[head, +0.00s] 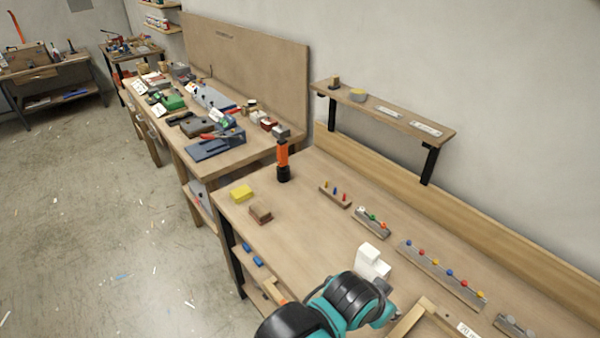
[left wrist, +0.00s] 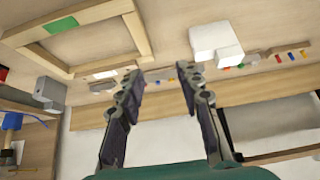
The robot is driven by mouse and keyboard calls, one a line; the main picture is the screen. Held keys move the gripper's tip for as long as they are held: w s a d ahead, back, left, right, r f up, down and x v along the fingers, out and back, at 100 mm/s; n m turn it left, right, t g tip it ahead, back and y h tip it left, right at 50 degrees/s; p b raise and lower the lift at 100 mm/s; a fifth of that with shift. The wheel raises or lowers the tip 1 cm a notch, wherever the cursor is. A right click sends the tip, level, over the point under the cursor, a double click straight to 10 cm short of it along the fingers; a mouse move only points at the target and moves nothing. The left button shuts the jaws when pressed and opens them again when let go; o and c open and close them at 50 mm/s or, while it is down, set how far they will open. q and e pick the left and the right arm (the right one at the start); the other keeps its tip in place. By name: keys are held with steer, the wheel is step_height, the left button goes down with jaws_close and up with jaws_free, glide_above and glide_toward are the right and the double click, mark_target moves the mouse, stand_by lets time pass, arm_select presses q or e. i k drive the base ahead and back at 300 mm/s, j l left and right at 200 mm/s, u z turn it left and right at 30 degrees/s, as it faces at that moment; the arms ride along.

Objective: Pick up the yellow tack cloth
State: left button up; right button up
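The yellow tack cloth (head: 241,193) lies on the near workbench, close to its left edge, beside a brown block (head: 260,213). My left arm reaches in from the bottom of the head view, and its wrist is over the bench near a white block (head: 372,262). The fingers are hard to make out there. In the left wrist view my left gripper (left wrist: 160,75) is open with nothing between its fingers. The white block also shows there (left wrist: 214,42), just beyond the fingertips. The cloth is not in the left wrist view. My right gripper is in neither view.
An orange and black upright tool (head: 283,160) stands behind the cloth. Racks with coloured pegs (head: 440,272) line the bench's back. A wooden frame (head: 412,322) lies at the near edge. A wall shelf (head: 385,105) overhangs the back. The bench between cloth and white block is clear.

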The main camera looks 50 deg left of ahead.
mark_target(239, 194)
steer(key=k+u, duration=0.1)
steer(key=u, duration=0.4)
steer(key=k+u, duration=0.1)
steer(key=u, duration=0.4)
steer(key=j+u, duration=0.15)
steer(key=u, duration=0.35)
steer(key=k+j+u, duration=0.1)
steer(key=u, duration=0.4)
